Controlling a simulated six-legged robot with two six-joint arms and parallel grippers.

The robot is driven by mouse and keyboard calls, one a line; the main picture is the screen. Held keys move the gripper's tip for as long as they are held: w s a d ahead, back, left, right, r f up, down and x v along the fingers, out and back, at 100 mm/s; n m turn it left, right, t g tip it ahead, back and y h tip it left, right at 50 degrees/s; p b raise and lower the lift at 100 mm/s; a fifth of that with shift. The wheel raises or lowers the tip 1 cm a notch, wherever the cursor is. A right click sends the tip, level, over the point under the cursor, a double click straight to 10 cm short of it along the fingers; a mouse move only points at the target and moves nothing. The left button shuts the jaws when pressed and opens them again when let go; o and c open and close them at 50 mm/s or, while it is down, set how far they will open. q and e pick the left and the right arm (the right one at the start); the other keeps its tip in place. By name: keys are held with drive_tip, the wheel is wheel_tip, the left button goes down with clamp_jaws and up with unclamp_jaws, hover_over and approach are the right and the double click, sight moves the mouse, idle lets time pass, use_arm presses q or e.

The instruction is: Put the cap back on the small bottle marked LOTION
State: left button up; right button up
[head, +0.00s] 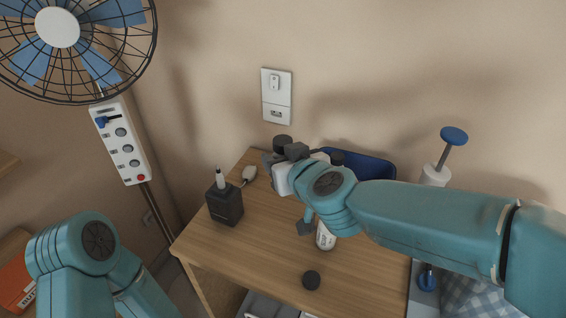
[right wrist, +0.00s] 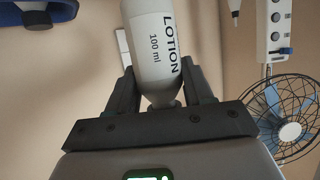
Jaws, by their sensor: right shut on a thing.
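In the right wrist view a white bottle marked LOTION (right wrist: 160,45) is between the two dark fingers of my right gripper (right wrist: 158,72), which is shut on it. Its narrowing neck end points toward the gripper's crossbar, and its other end runs out of the picture. In the head view my right gripper (head: 283,163) is over the back of the wooden table; the held bottle is mostly hidden there. My left gripper is out of view; only my left arm shows.
A white labelled bottle (head: 326,238) stands below my right arm, its top hidden. A dark box (head: 225,205) is at the left of the table (head: 210,240). A blue bin (head: 365,164) is behind my arm. A dark cylinder (head: 283,144) shows beside the gripper. The front left tabletop is clear.

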sight(283, 140)
wheel_tip(283, 140, up, 5)
drive_tip(key=p, duration=0.3)
drive_tip(key=shift+r, duration=0.1)
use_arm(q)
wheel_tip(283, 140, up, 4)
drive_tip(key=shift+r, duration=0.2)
use_arm(e)
drive_tip(key=shift+o, duration=0.9)
clamp_jaws()
drive_tip(key=shift+d, duration=0.1)
use_arm(q)
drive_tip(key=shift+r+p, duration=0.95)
drive_tip(key=shift+p, duration=0.05)
use_arm(e)
drive_tip(key=d+f+m+t+h, duration=0.1)
drive_tip(key=d+f+m+h, duration=0.3)
drive_tip(key=d+f, duration=1.3)
drive_tip(key=shift+s+d+h, duration=0.35)
drive_tip(key=shift+d+h, duration=0.15)
drive_tip(key=shift+d, duration=0.55)
